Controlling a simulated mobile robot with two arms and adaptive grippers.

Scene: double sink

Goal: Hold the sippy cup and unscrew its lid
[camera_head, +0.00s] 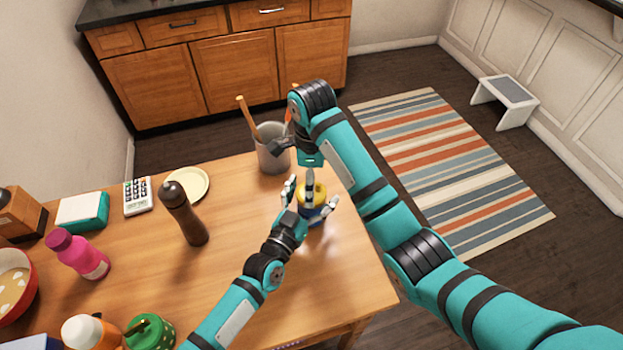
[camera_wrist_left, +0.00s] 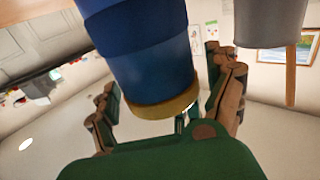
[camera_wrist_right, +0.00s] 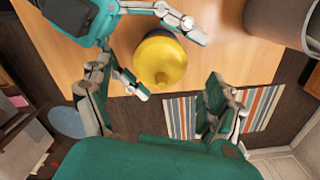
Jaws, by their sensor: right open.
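The sippy cup (camera_head: 313,215), with a blue body and yellow lid, stands upright near the right end of the wooden table. Its blue body shows between the left fingers in the left wrist view (camera_wrist_left: 150,60). The yellow lid (camera_wrist_right: 160,60) shows from above in the right wrist view. My left gripper (camera_head: 311,193) reaches in low from the side, its fingers spread on both sides of the cup with gaps visible. My right gripper (camera_head: 309,178) points down above the lid, open and empty, and partly hides the lid in the head view.
A grey utensil holder (camera_head: 272,158) stands close behind the cup, near my right wrist. A brown pepper mill (camera_head: 184,213), a pale plate (camera_head: 187,184), a calculator (camera_head: 137,196) and a pink bottle (camera_head: 78,254) are further left. The table's right edge is near the cup.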

